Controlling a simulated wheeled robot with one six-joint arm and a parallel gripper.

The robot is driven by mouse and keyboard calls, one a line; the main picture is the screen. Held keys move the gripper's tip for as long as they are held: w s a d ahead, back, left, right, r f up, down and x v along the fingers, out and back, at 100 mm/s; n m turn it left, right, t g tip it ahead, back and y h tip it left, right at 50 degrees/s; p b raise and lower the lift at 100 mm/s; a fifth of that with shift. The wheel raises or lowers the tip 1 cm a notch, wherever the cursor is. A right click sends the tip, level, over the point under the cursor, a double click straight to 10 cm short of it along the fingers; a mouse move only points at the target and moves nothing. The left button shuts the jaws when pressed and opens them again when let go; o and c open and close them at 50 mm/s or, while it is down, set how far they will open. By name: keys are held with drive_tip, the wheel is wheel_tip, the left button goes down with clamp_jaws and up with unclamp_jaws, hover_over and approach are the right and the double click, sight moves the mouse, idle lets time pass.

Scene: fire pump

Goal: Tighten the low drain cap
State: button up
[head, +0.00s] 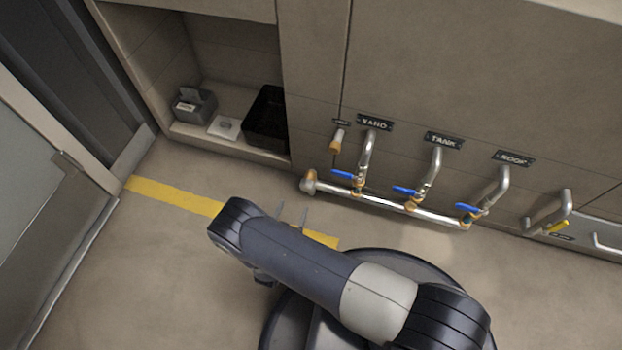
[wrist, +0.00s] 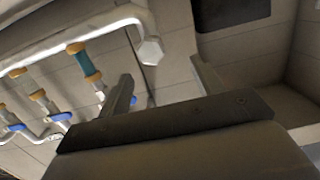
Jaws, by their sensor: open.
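A hexagonal cap (head: 309,182) closes the left end of the low silver pipe (head: 390,204) along the wall's foot. In the wrist view the cap (wrist: 150,52) shows pale, at the end of the pipe (wrist: 80,36), apart from my gripper. My gripper (head: 292,213) is open and empty. In the head view its two thin fingers stick out past my arm, over the floor, below and left of the cap. In the wrist view one dark finger (wrist: 121,94) shows below and left of the cap. Part of my gripper is hidden behind my arm in the head view.
Blue-handled valves sit on risers labelled YARD (head: 375,122), TANK (head: 443,140) and ROOF (head: 513,158). A short brass-ended stub (head: 337,140) is above the cap. Left, an alcove holds a black bin (head: 266,118) and a grey box (head: 194,105). Floor beside the yellow stripe (head: 172,196) is clear.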

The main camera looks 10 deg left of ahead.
sight(306, 189)
drive_tip(key=shift+t, duration=0.5)
drive_tip(key=w+b, duration=0.1)
drive_tip(key=w, duration=0.2)
drive_tip(key=w+d+b, duration=0.1)
drive_tip(key=w, duration=0.2)
drive_tip(key=w+d+b, duration=0.1)
drive_tip(key=w, duration=0.2)
drive_tip(key=shift+w+d+f, duration=0.15)
drive_tip(key=shift+w+f, duration=0.25)
drive_tip(key=shift+c, duration=0.2)
drive_tip(key=c, duration=0.9)
